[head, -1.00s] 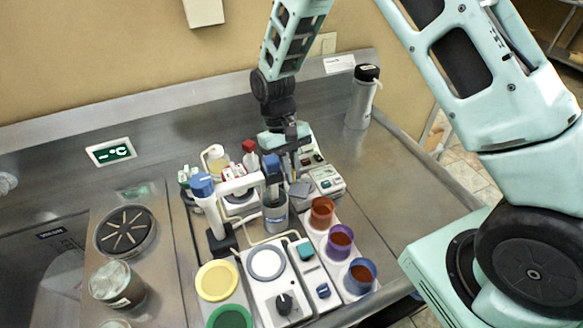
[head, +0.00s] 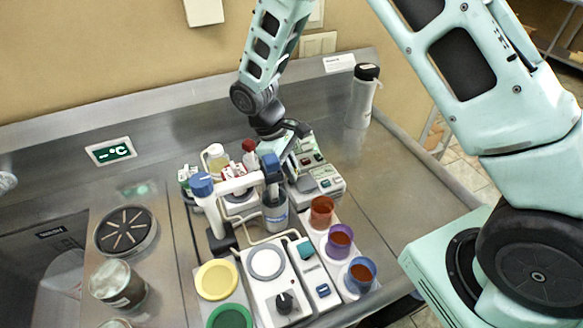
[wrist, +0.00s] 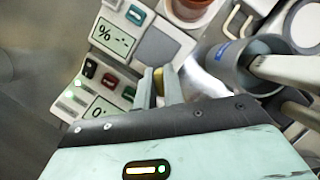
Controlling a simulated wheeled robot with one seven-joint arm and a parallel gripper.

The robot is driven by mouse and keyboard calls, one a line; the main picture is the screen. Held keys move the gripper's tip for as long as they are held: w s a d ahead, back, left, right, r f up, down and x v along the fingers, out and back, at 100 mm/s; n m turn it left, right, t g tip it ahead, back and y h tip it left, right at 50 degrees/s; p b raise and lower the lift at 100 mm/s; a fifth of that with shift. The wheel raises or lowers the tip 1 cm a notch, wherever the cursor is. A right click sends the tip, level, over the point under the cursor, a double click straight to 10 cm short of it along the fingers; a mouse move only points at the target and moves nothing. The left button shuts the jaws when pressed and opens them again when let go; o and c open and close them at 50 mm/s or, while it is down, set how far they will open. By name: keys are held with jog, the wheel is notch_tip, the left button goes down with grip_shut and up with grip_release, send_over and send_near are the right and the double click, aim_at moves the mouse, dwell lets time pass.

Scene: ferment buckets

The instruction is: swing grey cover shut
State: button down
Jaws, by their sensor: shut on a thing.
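The grey cover is probably the flat grey square panel (wrist: 157,42) beside the "%" display in the wrist view; in the head view it is a small grey patch (head: 304,184). I cannot tell its hinge or how far it stands open. My gripper (wrist: 160,82) has its two fingers close together just below the panel in the wrist view, with a small yellow piece (wrist: 159,78) between them. In the head view my gripper (head: 287,166) is low at the instruments, partly hidden behind the blue-capped stand.
A white stand with blue caps (head: 203,187) and a grey cylinder (head: 275,212) stand close to my gripper. Cups of orange (head: 321,211), purple (head: 339,241) and blue (head: 360,275) are in front. A tall grey bottle (head: 361,98) stands at the back right. The right counter is clear.

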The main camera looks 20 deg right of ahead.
jog(key=shift+w+r, duration=0.1)
dwell(0.3)
jog(key=c, duration=1.5)
grip_release()
jog(key=b+v, duration=0.3)
jog(key=v, duration=1.4)
jog(key=shift+r, duration=0.15)
jog(key=shift+a, duration=0.1)
